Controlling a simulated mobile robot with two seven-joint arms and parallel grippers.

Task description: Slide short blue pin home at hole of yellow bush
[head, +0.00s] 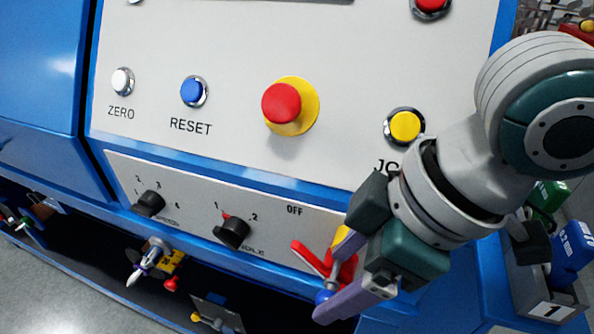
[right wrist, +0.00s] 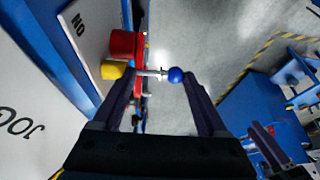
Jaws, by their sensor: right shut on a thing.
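The short blue pin has a round blue ball head (head: 323,297) and a thin metal shank; it also shows in the right wrist view (right wrist: 175,75). My right gripper (head: 329,287) is shut on the pin at the front of the panel. In the right wrist view the ball lies between the fingertips (right wrist: 160,80), and the shank points left towards a red part (right wrist: 139,55). A yellow bush (head: 340,238) shows beside red arms (head: 312,260), partly hidden by my gripper. The hole is hidden, and I cannot tell how far the shank is in. My left gripper is not in view.
The panel carries a red stop button (head: 282,103), a yellow button (head: 405,126), a blue RESET button (head: 193,91) and black knobs (head: 232,232). Tools hang below (head: 155,258). A grey bin (head: 545,300) stands at the right.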

